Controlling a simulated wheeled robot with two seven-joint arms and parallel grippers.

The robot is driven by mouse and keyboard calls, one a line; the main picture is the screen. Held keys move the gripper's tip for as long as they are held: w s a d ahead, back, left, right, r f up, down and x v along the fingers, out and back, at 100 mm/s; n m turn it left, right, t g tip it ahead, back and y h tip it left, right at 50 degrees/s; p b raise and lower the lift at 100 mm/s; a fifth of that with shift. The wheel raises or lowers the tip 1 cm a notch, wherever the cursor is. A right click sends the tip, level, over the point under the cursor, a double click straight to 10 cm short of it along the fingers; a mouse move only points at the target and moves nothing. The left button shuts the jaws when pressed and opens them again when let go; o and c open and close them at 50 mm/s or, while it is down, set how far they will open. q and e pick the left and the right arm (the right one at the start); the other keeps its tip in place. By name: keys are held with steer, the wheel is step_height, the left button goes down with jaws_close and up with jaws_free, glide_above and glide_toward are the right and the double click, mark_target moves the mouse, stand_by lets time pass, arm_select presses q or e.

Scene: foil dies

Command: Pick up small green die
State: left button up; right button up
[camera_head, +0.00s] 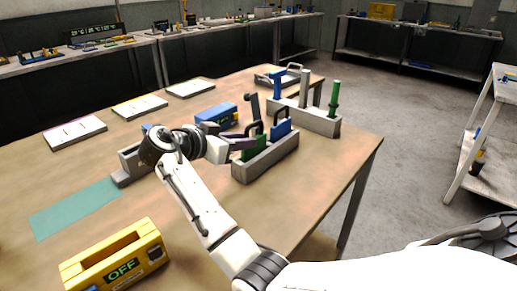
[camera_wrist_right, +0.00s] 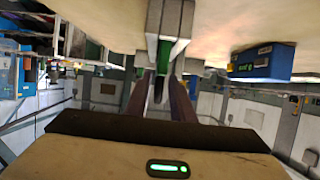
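The small green die (camera_head: 253,148) stands in the left part of the near grey holder (camera_head: 268,163), beside a blue die (camera_head: 281,130) with a dark handle. In the right wrist view the green die (camera_wrist_right: 174,50) shows against the grey holder, just beyond my fingers. My right gripper (camera_head: 238,140) reaches in from the left at the green die. Its fingers (camera_wrist_right: 160,92) look apart, with a dark handle-like piece between them; contact cannot be made out. My left gripper is not in view.
A second grey holder (camera_head: 318,122) with blue, grey and green upright pieces stands behind. A blue box (camera_head: 216,114) lies behind my gripper. A grey block (camera_head: 130,165), a teal mat (camera_head: 75,207) and a yellow OFF box (camera_head: 115,260) are at left.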

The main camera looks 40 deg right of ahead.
mark_target(263, 138)
steer(key=p+x, duration=0.1)
steer(key=x, duration=0.8)
steer(key=shift+d, duration=0.15)
jaws_close()
steer(key=shift+r, duration=0.15)
